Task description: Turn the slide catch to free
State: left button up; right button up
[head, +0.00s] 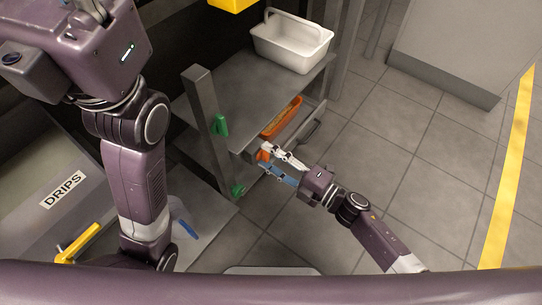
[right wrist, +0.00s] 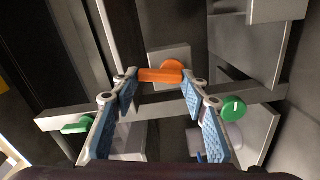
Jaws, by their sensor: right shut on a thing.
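The slide catch is an orange piece (head: 263,154) on the side of the grey metal stand. In the right wrist view it shows as a roughly level orange bar (right wrist: 158,76) with a round orange knob behind it. My right gripper (head: 267,158) reaches it from the right, and its blue-padded fingers (right wrist: 160,84) are shut on the bar, one on each side. The fingers partly hide the catch in the head view. My left arm comes down on the left, but I cannot see its gripper.
Green knobs (head: 220,125) (right wrist: 234,107) sit on the stand near the catch. A sloped surface labelled DRIPS (head: 62,190) is at left. The tiled floor at right is clear.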

jog(key=shift+s+a+n, duration=0.1)
jog(key=shift+s+n, duration=0.05)
jog(key=shift+n, duration=1.15)
jog(key=shift+f, duration=0.1)
jog(key=o, duration=1.2)
jog(key=shift+c, duration=0.2)
jog(key=v, duration=1.2)
